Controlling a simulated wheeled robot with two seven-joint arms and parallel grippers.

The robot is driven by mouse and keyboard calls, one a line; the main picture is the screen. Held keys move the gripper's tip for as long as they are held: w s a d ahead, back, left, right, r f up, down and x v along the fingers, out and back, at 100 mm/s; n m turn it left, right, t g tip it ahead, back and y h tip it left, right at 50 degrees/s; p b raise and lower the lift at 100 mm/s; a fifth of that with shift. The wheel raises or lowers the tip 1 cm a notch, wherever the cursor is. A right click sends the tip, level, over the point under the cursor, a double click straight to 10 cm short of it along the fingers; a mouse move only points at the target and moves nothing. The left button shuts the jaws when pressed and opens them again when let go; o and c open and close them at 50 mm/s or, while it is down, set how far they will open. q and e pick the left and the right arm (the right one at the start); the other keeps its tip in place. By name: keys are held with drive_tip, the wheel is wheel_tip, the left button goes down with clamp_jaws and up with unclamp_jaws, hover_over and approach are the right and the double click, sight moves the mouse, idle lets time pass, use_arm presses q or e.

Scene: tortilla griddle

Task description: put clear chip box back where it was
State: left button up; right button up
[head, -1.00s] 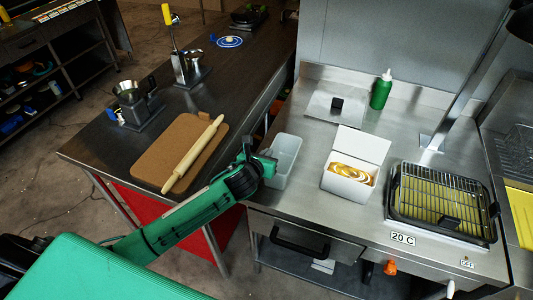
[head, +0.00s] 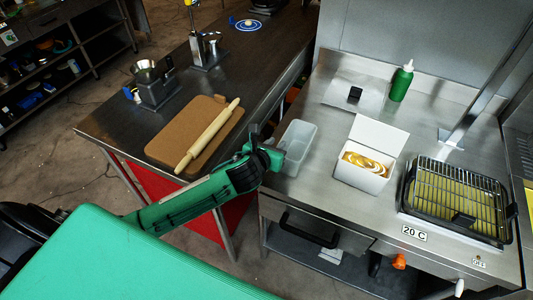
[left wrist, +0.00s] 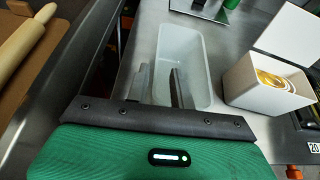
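The clear chip box (head: 299,141), a translucent, empty-looking rectangular tub, stands upright on the left edge of the steel counter. My left gripper (head: 270,147) is at its near left side. In the left wrist view, the fingers (left wrist: 162,84) are spread with a gap between them, and they overlap the near left part of the box (left wrist: 201,62). I cannot tell whether either finger touches the box wall. My right gripper is not in view.
A white open-lidded box (head: 359,178) with orange-and-white contents stands right of the clear box. A griddle rack (head: 457,200) and green bottle (head: 401,82) are on the counter. On the dark table lie a brown board (head: 182,146) and rolling pin (head: 208,135).

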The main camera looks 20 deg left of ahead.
use_arm(q)
drive_tip(key=v, duration=0.7)
drive_tip(key=shift+b, duration=0.45)
drive_tip(key=shift+s, duration=0.15)
